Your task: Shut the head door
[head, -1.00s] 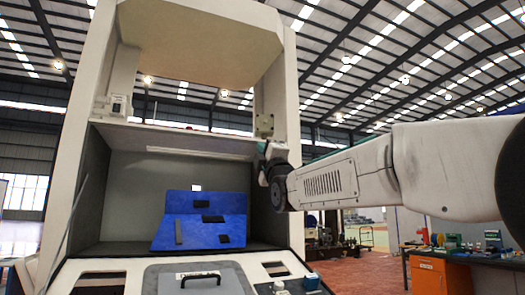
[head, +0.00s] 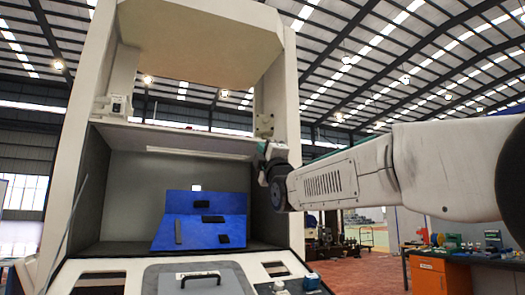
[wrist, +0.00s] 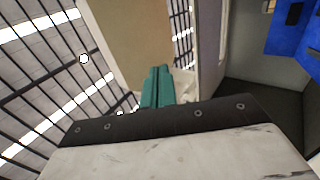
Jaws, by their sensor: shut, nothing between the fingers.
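The dispenser cabinet (head: 284,110) stands tall in front of me, white with a dark open bay. A beige panel (head: 200,45), which looks like the head door, is raised across the top of the frame, with an open gap below it. My gripper (head: 261,147) is at the cabinet's right side, below the panel and mostly hidden by my wrist. In the wrist view, its teal fingers (wrist: 157,87) are together with nothing between them. The beige panel (wrist: 130,40) shows beyond them; I cannot tell whether they touch anything.
A blue fixture (head: 200,232) with dark pieces sits inside the bay. A grey lid with a black handle (head: 200,276) is at the front. A workbench with an orange cabinet (head: 440,277) stands at the right. The space above my arm is clear.

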